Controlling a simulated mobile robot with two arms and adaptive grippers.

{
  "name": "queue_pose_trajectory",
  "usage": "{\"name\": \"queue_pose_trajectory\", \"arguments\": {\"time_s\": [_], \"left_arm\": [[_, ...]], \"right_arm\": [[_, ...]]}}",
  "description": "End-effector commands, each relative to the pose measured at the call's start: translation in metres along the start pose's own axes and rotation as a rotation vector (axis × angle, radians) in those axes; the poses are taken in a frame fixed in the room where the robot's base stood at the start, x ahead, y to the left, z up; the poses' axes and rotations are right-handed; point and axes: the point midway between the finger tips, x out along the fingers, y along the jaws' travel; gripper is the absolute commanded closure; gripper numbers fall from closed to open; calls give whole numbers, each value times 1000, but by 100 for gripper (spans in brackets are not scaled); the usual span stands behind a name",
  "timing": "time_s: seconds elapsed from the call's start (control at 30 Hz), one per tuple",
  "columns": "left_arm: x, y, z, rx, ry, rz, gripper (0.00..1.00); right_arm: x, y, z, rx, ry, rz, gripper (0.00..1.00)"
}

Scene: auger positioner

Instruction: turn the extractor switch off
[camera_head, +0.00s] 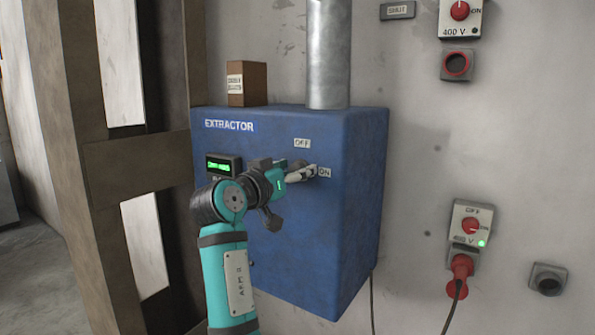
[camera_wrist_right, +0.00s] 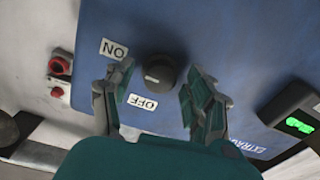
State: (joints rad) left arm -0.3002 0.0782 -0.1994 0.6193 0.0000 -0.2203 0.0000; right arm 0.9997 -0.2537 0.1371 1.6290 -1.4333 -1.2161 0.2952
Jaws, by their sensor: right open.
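The blue extractor box (camera_head: 350,215) is on the wall, with a white OFF label (camera_head: 302,143) above and an ON label (camera_head: 324,171) to the right of my right gripper (camera_head: 302,170). The gripper is at the box's front and hides the switch in the head view. In the right wrist view the switch is a dark round knob (camera_wrist_right: 160,72) with a pale mark on its left part. The ON label (camera_wrist_right: 114,49) and OFF label (camera_wrist_right: 143,102) are beside it. The open fingers are on either side of the knob, with visible gaps. My left gripper is not in view.
A green-lit display (camera_head: 220,165) is on the box's left front. A metal duct (camera_head: 328,55) and a small brown box (camera_head: 247,84) are on top. A wooden frame (camera_head: 135,165) stands at the left. Wall switches and a red plug (camera_head: 461,268) are at the right.

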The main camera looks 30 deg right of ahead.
Motion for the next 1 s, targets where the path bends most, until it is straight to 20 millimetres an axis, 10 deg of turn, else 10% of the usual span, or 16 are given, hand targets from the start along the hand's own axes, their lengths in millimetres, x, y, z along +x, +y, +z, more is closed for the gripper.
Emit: {"name": "queue_pose_trajectory", "arguments": {"time_s": [0.5,1.0], "left_arm": [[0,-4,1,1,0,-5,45],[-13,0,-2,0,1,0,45]], "right_arm": [[0,0,0,0,0,0,98],[0,0,-2,-140,-5,-1,100]]}}
